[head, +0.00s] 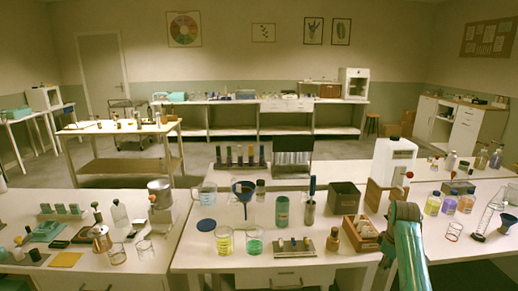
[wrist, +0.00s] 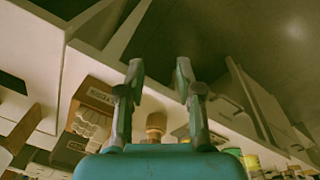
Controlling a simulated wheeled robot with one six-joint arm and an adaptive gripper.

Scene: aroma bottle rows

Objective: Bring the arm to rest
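My teal arm (head: 408,250) rises at the lower right of the head view, in front of the main bench (head: 215,258). Its gripper end does not show there. In the wrist view my gripper (wrist: 159,66) is open, with its two fingers apart and nothing between the tips. The view is tilted and shows the bench's pale edge and the floor beyond the fingers. A small brown bottle (wrist: 156,122) appears behind the fingers, near the gripper's base, apart from them. It also stands near the bench front in the head view (head: 333,240).
Beakers of yellow liquid (head: 225,243) and green liquid (head: 254,244), a small rack (head: 295,249) and a green canister (head: 282,212) crowd the bench. The floor (wrist: 270,35) beyond is clear.

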